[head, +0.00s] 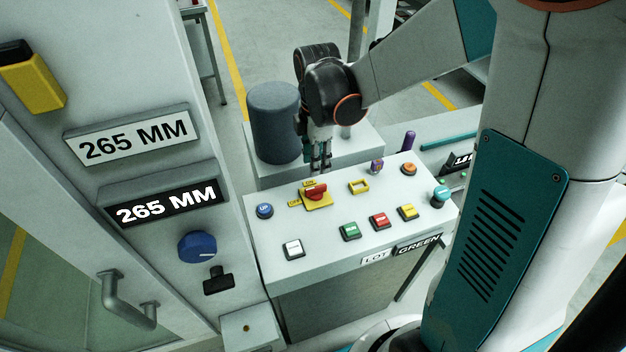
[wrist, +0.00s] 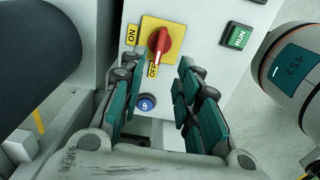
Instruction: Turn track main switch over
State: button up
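The track main switch is a red rotary handle (head: 316,191) on a yellow square plate on the sloped top of a grey console. In the wrist view the red handle (wrist: 160,40) lies between and beyond my fingertips, its narrow end towards the OFF label (wrist: 153,70). The ON label (wrist: 131,34) is at the plate's left side there. My gripper (head: 321,168) hangs just behind the switch in the head view, pointing down. In the wrist view my gripper (wrist: 155,73) has its teal-padded fingers apart, with nothing between them, and no contact with the handle shows.
A blue button (head: 264,211) sits left of the switch. Green (head: 350,231), red (head: 379,220) and yellow (head: 407,211) buttons stand in front, right of a white button (head: 292,248). A dark cylinder (head: 274,122) stands behind.

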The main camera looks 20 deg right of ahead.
aim_at(316, 187)
notch_tip(316, 187, down, 10)
jog(key=shift+f+b, duration=0.1)
jog(key=shift+b, duration=1.1)
grip_shut()
